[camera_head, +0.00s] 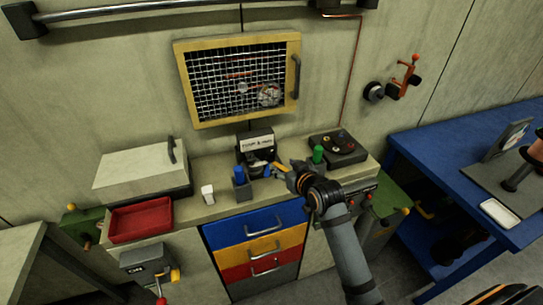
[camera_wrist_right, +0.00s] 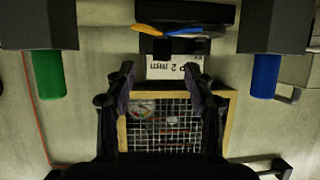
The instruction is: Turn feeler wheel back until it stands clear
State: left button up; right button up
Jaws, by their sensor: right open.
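A small black device with a white label (camera_head: 255,143) stands on the bench against the wall. In the right wrist view, upside down, the label (camera_wrist_right: 172,68) shows beside a black part with orange and blue curved pieces (camera_wrist_right: 178,30), which may be the feeler wheel. My right gripper (camera_head: 281,169) is just in front of this device in the head view and partly hides it. In the wrist view its two dark fingers (camera_wrist_right: 160,85) are apart with nothing between them. I cannot tell whether a fingertip touches the device. My left gripper is out of view.
A blue-topped holder (camera_head: 240,183) stands left of my right gripper, and a green-topped one (camera_head: 318,155) right of it. A mesh cabinet (camera_head: 240,80) hangs above. A red tray (camera_head: 140,221) and white block (camera_head: 208,194) lie left. A blue table (camera_head: 440,155) stands right.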

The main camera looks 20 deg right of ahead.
aim_at(273, 156)
jog(key=x, duration=0.3)
jog(key=p+x, duration=0.1)
jog(key=x, duration=0.3)
jog(key=r+x, duration=0.1)
jog(key=x, duration=0.2)
jog(key=shift+w+a+p, duration=0.2)
jog(key=shift+w+p, duration=0.15)
jog(key=shift+w, duration=0.1)
jog(key=shift+c, duration=0.4)
grip_shut()
